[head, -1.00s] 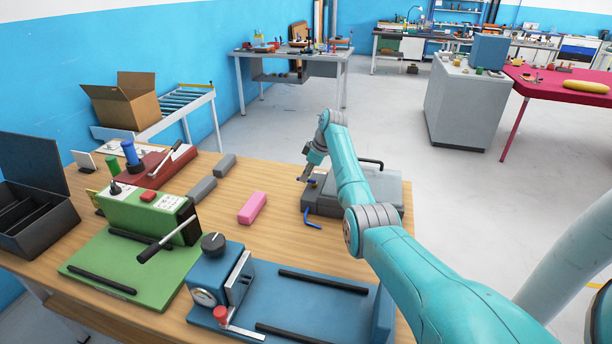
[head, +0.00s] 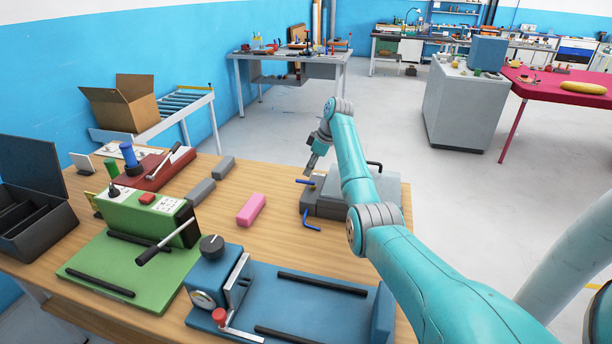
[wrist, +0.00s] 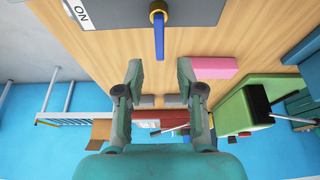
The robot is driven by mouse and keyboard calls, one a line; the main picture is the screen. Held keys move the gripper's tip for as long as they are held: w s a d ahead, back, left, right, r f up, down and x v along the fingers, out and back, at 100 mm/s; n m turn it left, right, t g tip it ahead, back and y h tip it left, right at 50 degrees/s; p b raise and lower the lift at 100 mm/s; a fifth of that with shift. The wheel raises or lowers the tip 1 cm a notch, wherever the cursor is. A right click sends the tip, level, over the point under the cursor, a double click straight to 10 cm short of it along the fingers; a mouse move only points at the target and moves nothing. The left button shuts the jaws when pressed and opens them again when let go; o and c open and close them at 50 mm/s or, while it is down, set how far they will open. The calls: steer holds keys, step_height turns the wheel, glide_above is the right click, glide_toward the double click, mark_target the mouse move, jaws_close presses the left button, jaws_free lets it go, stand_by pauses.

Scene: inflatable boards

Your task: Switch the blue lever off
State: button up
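The blue lever (wrist: 159,38) sticks out from a yellow hub (wrist: 158,13) on a grey box (wrist: 130,18) in the wrist view. It points down the picture, away from the white ON label (wrist: 82,14) at the upper left.
A bent blue piece (head: 311,219) shows at the grey box's near left corner. A pink block (head: 251,209) lies to the left on the wooden table (head: 270,239). A blue fixture (head: 300,300) and a green machine (head: 140,225) stand nearer. The wood between block and box is clear.

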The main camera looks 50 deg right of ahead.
steer(key=v, duration=0.7)
stand_by(0.5)
